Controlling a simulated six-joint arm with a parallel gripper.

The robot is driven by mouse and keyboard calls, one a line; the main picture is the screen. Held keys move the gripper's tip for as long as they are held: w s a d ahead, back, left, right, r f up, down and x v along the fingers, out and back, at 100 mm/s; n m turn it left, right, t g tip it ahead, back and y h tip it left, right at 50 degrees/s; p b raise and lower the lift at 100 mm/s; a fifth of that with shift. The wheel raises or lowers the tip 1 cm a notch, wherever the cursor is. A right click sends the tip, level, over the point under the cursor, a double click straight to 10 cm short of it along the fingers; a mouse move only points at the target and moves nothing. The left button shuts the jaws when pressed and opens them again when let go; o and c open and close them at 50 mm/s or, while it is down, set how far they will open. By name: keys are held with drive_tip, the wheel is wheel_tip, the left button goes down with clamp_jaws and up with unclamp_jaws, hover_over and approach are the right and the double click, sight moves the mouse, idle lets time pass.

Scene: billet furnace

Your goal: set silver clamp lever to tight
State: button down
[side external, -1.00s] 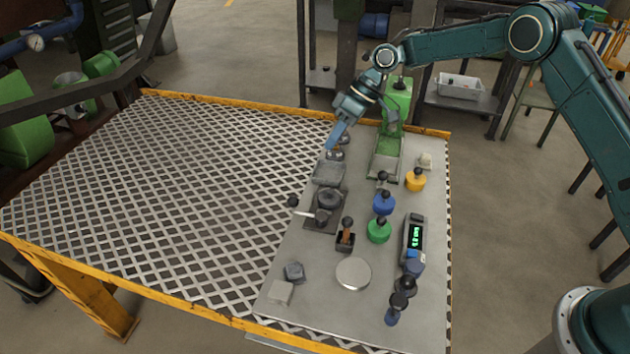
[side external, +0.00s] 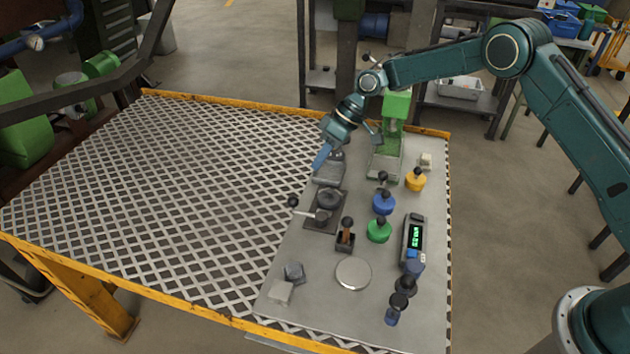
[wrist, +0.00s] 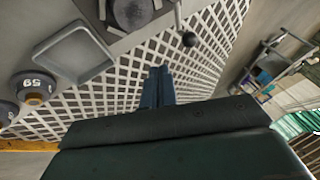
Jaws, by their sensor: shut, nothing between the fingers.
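The silver clamp lever (side external: 305,213) is a thin bright rod with a black ball knob, sticking out to the left from a dark clamp fixture (side external: 323,222). In the wrist view the lever (wrist: 178,16) is at the top, with its black knob (wrist: 189,39) hanging over the mesh. My gripper (side external: 320,158) is shut and empty, pointing down and left, in the air above and behind the lever, apart from it. In the wrist view my shut blue fingers (wrist: 158,86) sit lower than the knob, not touching it.
A grey tray (side external: 328,175) lies below my fingers, behind the clamp. A green press-like stand (side external: 386,160) is to the right. The mesh table (side external: 180,190) left of the lever is clear.

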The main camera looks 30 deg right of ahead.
drive_tip(key=x, duration=0.4)
drive_tip(key=shift+f, duration=0.15)
drive_tip(key=shift+s+a+f, duration=0.1)
drive_tip(key=shift+s+a, duration=0.3)
drive_tip(key=shift+a, duration=0.2)
drive_tip(key=shift+s+a+f, duration=0.1)
drive_tip(key=shift+s+a, duration=0.3)
drive_tip(key=shift+a, duration=0.25)
drive_tip(key=shift+s+a+f, duration=0.1)
drive_tip(key=shift+s+a, duration=0.2)
drive_tip(key=shift+a, duration=0.1)
